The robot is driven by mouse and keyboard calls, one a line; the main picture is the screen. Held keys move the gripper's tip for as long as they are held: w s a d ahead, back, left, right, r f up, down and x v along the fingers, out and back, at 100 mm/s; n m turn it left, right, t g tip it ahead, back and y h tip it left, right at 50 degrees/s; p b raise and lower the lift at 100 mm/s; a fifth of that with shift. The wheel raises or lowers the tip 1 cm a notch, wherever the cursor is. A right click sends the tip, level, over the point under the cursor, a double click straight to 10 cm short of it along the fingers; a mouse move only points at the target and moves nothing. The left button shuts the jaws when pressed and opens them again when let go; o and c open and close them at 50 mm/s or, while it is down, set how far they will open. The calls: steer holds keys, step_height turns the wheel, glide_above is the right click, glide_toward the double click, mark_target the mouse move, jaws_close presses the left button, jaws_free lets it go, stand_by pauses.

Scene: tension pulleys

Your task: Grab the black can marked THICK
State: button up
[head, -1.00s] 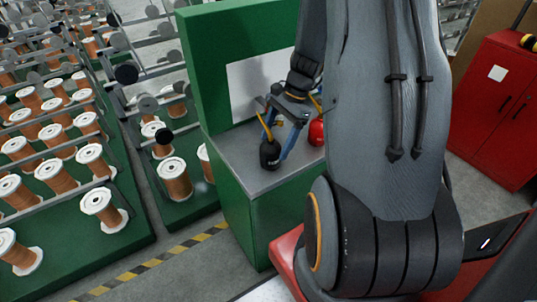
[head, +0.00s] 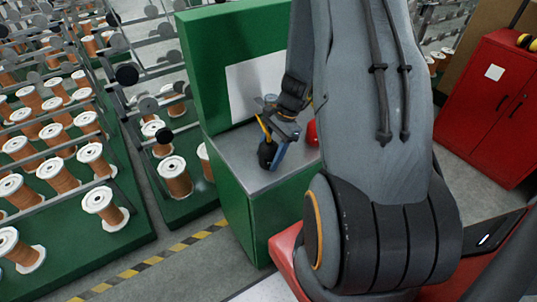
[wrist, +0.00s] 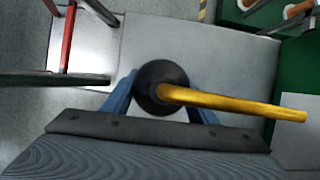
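The black can (head: 267,154) stands upright on the grey top of the green workbench, with a long yellow spout. In the wrist view the black can (wrist: 152,82) sits between my two blue fingers, its spout pointing right. No lettering on it is legible in the current frames. My gripper (head: 278,150) is low over the bench with its fingers on either side of the can. The fingers look spread, one on each side; contact with the can is not clear.
A red can (head: 312,133) stands close on the right, partly hidden by my arm. The green bench back panel (head: 225,55) rises behind. Racks of copper spools (head: 174,178) stand to the left, and a red cabinet (head: 490,110) to the right.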

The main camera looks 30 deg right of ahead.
steer(key=c, duration=0.6)
